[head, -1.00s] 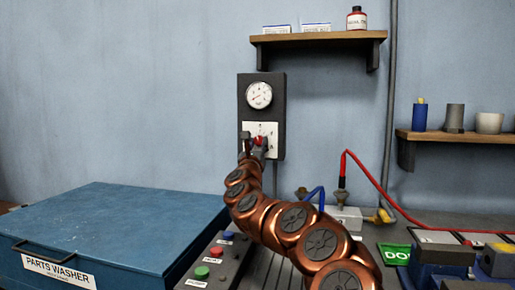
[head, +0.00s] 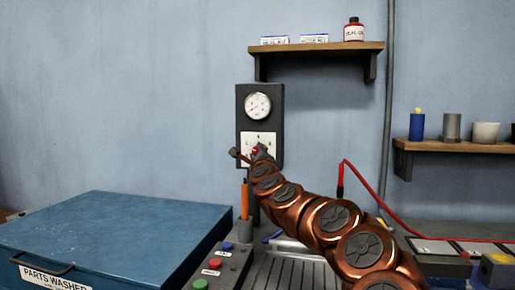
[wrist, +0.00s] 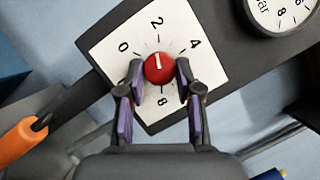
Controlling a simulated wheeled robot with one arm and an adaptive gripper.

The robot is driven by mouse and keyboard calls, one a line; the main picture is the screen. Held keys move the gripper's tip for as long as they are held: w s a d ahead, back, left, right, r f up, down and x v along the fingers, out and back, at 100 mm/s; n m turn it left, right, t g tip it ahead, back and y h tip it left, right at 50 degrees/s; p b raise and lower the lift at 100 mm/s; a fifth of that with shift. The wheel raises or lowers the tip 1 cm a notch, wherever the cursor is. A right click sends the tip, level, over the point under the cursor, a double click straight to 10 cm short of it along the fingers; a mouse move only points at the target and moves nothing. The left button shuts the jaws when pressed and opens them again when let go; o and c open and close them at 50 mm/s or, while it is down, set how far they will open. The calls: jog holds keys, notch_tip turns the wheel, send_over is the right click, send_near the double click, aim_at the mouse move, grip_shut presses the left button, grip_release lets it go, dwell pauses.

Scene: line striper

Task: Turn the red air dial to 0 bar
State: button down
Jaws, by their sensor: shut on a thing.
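The red air dial (wrist: 159,69) sits on a white square plate (wrist: 105,48) with printed numbers. In the wrist view its white mark points up toward the 2, and the 0 lies to the left of that. My gripper (wrist: 160,76) is shut on the red dial, one finger on each side. The right finger covers part of the scale past the 4. In the head view the dial (head: 256,149) is small and partly hidden by my gripper (head: 250,155). A round pressure gauge (head: 257,106) is mounted above it on the dark panel (head: 275,100).
An orange-handled tool (head: 244,199) stands upright just below the panel. A blue parts washer (head: 120,235) is at the left, beside a button box (head: 220,262). A shelf (head: 315,47) is above right, another (head: 450,142) at right. A red hose (head: 375,190) runs at right.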

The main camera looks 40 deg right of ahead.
jog(key=n+g+p, duration=0.1)
jog(key=n+p, duration=0.2)
jog(key=p, duration=0.2)
jog(key=n+g+y+p, duration=0.1)
jog(key=n+p, duration=0.2)
jog(key=p, duration=0.2)
jog(key=r+n+g+y+p, duration=0.1)
jog(key=n+p, duration=0.3)
jog(key=p, duration=0.1)
jog(key=shift+f+n, duration=0.15)
jog(key=shift+n, duration=0.15)
jog(key=c, duration=0.8)
grip_release()
jog(key=shift+o, duration=0.2)
jog(key=shift+s, duration=0.1)
jog(key=v, duration=1.1)
jog(key=shift+s+a+r, duration=0.2)
jog(key=shift+s+r, duration=0.1)
jog(key=shift+r, duration=0.1)
